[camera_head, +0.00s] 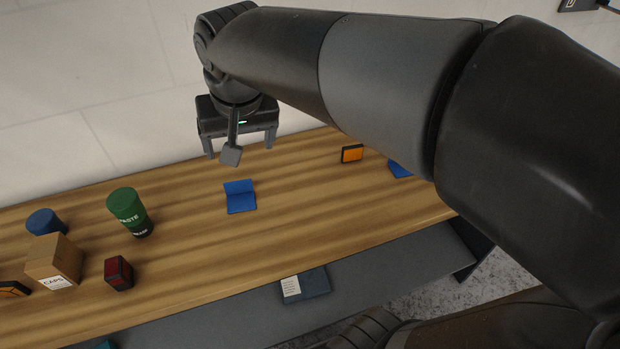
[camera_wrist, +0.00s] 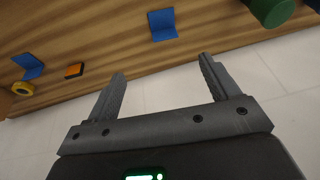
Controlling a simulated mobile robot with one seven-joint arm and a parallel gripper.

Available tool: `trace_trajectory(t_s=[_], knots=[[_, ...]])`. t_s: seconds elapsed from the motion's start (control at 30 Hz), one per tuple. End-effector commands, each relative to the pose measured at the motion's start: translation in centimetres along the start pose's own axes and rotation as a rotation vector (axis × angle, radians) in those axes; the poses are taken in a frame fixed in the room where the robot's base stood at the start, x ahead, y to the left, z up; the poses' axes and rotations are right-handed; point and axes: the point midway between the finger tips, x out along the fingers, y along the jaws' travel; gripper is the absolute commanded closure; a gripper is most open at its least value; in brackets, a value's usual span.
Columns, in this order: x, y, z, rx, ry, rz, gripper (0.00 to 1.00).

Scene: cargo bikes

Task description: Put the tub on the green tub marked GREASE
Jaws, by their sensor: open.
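A green tub (camera_head: 125,203) with white lettering that reads like "ASTE" stands on the left part of the wooden bench. A darker band with small white lettering shows at its base; I cannot tell whether this is a second tub under it. A blue tub (camera_head: 44,220) stands further left, partly hidden behind a cardboard box. My gripper (camera_head: 240,150) is open and empty, above the bench's back edge, to the right of and apart from the tubs. In the wrist view, my open fingers (camera_wrist: 162,68) have nothing between them, and a green tub (camera_wrist: 272,8) shows at the top right, cut off.
The cardboard box marked CAPS (camera_head: 52,262) and a dark red block (camera_head: 118,272) stand near the green tub. A blue folded piece (camera_head: 240,197) and an orange block (camera_head: 352,153) lie to the right. A dark booklet (camera_head: 305,287) lies below the bench top. The bench's middle right is mostly clear.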

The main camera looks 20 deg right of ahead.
Motion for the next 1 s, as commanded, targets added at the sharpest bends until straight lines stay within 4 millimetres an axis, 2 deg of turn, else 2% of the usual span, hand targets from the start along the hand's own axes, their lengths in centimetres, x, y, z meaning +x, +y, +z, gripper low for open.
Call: trace_trajectory(t_s=[0.03, 0.2, 0.4, 0.6, 0.93, 1.0], knots=[[-0.4, 1.9, 1.3, 0.004, 0.023, 0.003, 0.19], [-0.5, 6.5, 5.7, -0.018, 0.093, 0.019, 0.19], [0.1, 9.5, 9.7, -0.042, 0.15, 0.048, 0.19], [0.5, 10.4, 11.1, -0.053, 0.17, 0.06, 0.19], [0.5, 10.4, 11.1, -0.054, 0.17, 0.06, 0.19], [0.5, 10.4, 11.0, -0.054, 0.169, 0.06, 0.14]])
